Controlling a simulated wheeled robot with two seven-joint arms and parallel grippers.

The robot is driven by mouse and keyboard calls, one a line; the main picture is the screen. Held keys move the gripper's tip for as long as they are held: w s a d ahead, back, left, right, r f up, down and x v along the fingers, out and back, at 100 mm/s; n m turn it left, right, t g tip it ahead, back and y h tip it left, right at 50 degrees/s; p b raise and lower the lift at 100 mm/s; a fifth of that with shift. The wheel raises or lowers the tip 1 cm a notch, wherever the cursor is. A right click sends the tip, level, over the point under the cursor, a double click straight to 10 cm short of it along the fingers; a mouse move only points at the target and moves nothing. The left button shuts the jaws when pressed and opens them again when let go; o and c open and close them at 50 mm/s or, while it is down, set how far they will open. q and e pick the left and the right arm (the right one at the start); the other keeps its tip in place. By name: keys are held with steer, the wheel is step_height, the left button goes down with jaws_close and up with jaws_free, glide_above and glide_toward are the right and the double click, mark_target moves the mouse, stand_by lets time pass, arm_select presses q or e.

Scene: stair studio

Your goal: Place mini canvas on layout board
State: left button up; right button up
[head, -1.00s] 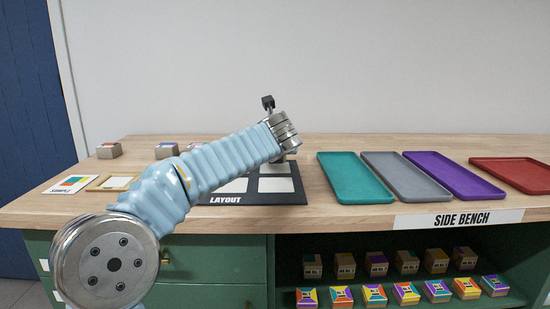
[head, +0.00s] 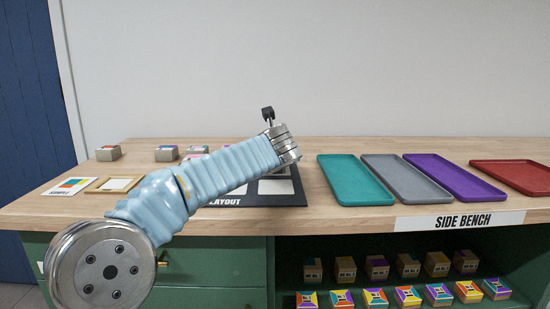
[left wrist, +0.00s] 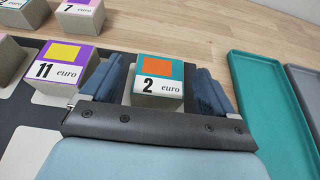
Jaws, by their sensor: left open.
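In the left wrist view my left gripper (left wrist: 159,68) is open, with one blue finger on each side of a mini canvas (left wrist: 160,70). This canvas is a block with a teal border, an orange square and "2 euro" on it. It is at the right part of the dark layout board (left wrist: 28,105); I cannot tell whether its base touches the board. A purple "11 euro" canvas (left wrist: 68,62) stands to its left on the board. In the head view my forearm hides the gripper and much of the layout board (head: 296,200). My right gripper is not in view.
Teal (head: 352,180), grey (head: 405,178), purple (head: 455,178) and red (head: 515,177) trays lie to the right. Other blocks (head: 108,154) stand at the back left. A sample card (head: 70,187) and a wooden frame (head: 112,184) lie at the front left.

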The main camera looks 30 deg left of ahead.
arm_select(q)
steer(key=v, duration=1.1)
steer(key=shift+s+d+r, duration=0.15)
steer(key=shift+s+d, duration=0.05)
steer(key=shift+s, duration=0.25)
steer(key=shift+d, duration=0.1)
